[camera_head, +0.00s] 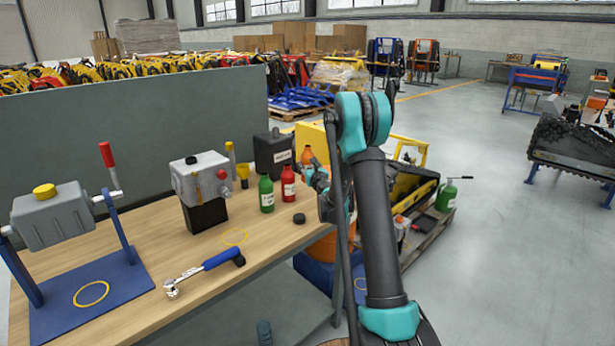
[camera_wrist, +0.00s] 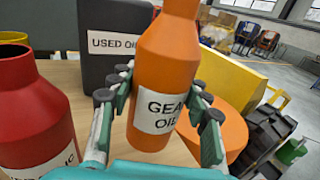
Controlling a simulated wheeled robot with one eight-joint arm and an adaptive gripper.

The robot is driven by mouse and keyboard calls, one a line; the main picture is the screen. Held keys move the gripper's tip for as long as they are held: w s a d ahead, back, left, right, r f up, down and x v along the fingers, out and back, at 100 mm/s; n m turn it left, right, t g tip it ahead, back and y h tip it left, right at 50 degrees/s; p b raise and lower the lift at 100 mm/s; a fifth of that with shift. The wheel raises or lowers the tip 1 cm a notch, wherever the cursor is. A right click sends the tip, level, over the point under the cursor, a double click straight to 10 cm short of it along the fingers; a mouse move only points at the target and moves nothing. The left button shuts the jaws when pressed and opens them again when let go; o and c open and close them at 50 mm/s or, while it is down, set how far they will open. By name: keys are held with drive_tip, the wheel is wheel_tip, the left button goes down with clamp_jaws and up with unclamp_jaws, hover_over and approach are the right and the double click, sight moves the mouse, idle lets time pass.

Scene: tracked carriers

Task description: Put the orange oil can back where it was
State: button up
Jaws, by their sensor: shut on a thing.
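The orange oil can (camera_wrist: 165,60), labelled "GEAR OIL", stands upright between the fingers of my gripper (camera_wrist: 164,98) in the wrist view. The pads close on it from both sides. In the head view its orange top (camera_head: 307,154) shows beside the red bottle, while my gripper (camera_head: 316,176) and arm hide much of it. It is at the right end of the workbench (camera_head: 265,222). I cannot tell whether its base touches the bench. A yellow ring outline (camera_head: 235,237) is marked on the bare bench top, left of the black puck.
A red bottle (camera_head: 288,182) and a green bottle (camera_head: 266,192) stand left of the can. The black "USED OIL" container (camera_head: 272,153) is behind. A black puck (camera_head: 299,218) and a blue-handled ratchet (camera_head: 205,270) lie in front. An orange drum (camera_wrist: 226,128) is to the right.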

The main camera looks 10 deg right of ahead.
drive_tip(key=shift+f, duration=2.4)
drive_tip(key=shift+f, duration=0.1)
drive_tip(key=o, duration=1.4)
drive_tip(key=shift+s, duration=0.1)
